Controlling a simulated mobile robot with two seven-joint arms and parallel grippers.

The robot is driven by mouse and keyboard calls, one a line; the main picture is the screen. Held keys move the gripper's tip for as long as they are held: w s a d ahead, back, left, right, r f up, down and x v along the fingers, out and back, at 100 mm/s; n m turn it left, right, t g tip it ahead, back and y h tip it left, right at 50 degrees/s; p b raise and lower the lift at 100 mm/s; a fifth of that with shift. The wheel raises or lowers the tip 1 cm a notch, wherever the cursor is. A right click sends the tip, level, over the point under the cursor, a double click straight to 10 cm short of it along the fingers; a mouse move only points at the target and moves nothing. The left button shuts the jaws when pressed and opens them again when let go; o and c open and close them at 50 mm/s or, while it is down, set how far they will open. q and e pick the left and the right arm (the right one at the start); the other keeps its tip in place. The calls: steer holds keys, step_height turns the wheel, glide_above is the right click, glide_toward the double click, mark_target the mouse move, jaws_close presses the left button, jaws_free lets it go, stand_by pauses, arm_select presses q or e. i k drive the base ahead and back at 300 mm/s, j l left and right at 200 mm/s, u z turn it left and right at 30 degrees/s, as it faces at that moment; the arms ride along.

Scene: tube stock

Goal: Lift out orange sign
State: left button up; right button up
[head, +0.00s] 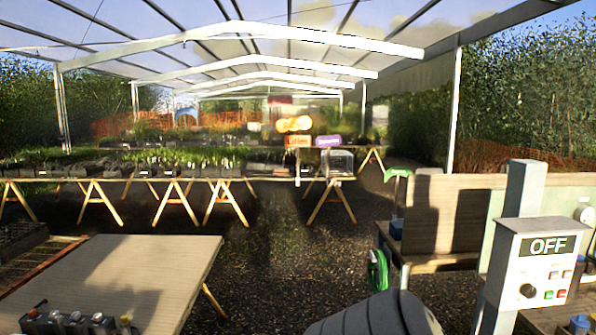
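A small orange sign (298,141) shows in the middle distance of the head view, at the end of a long row of trestle tables. A thin post seems to run down below it. A purple sign (328,141) is just to its right, above a clear box (341,163). The lettering on both signs is too small to read. Neither of my grippers is in view.
A beige table (110,275) with several small bottles (75,322) is at the lower left. A control box (540,262) reading OFF stands at the right, near a wooden bench (440,225). A dark gravel floor (270,260) lies open between them.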

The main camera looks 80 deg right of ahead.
mark_target(291, 140)
steer(key=z, duration=3.3)
steer(key=i+j+u, duration=0.35)
steer(key=i, duration=0.4)
steer(key=i+u, duration=0.35)
steer(key=i, duration=1.25)
steer(key=i+l+u, duration=0.15)
steer(key=i, duration=0.65)
steer(key=i+j+u, duration=0.1)
steer(key=i, duration=1.5)
steer(key=i+z, duration=0.25)
steer(key=i, duration=0.55)
steer(key=i+j+z, duration=0.1)
steer(key=i+z, duration=0.15)
steer(key=i, duration=0.5)
steer(key=i+z, duration=0.3)
steer(key=i, duration=0.45)
steer(key=i+j+z, duration=0.1)
steer(key=i+z, duration=0.15)
steer(key=i, duration=0.55)
